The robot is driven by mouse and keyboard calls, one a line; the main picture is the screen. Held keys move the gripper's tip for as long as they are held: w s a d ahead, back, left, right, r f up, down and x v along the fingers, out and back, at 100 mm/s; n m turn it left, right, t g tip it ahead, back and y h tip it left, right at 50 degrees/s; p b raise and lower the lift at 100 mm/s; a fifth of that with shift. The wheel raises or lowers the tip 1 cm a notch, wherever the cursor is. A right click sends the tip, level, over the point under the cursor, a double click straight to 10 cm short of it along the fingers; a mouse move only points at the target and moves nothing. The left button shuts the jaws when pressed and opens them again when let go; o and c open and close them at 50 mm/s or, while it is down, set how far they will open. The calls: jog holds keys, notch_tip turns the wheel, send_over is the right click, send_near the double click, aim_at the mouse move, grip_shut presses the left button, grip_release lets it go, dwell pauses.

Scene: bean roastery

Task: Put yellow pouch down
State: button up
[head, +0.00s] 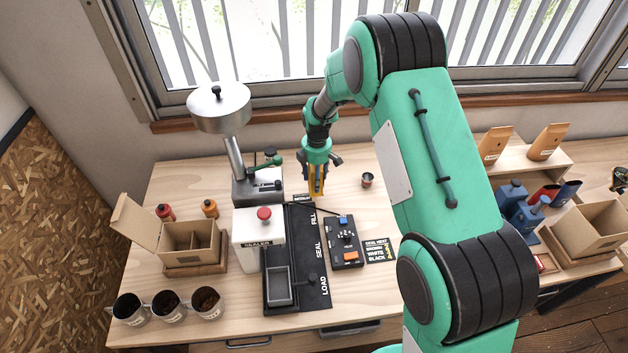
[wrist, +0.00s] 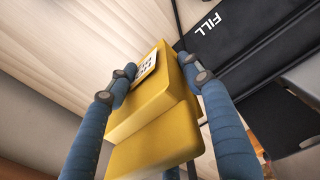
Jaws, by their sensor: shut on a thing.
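The yellow pouch (wrist: 155,125) is between the two blue fingers of my gripper (wrist: 157,85), which is shut on it. A white label with dark print shows on the pouch's upper part in the wrist view. In the head view my gripper (head: 318,172) points down at the back of the table, and the pouch (head: 316,187) is a thin yellow shape under it, beside the FILL end of the black mat (head: 318,285). I cannot tell whether the pouch touches the table.
The filler (head: 222,112) and the white sealer (head: 252,240) stand left of my gripper. A small cup (head: 367,180) stands to its right. The control box (head: 345,242) sits nearer the front. Bare wood (head: 345,165) lies around the cup.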

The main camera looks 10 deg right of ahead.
jog(key=shift+w+a+f, duration=0.1)
jog(key=shift+w+a, duration=0.05)
jog(key=shift+w, duration=1.2)
jog(key=shift+f, duration=1.75)
jog(key=shift+f, duration=0.45)
jog(key=o, duration=1.4)
jog(key=shift+r, duration=0.15)
notch_tip(320, 180, up, 13)
jog(key=shift+s+f, duration=0.15)
jog(key=shift+f, duration=0.05)
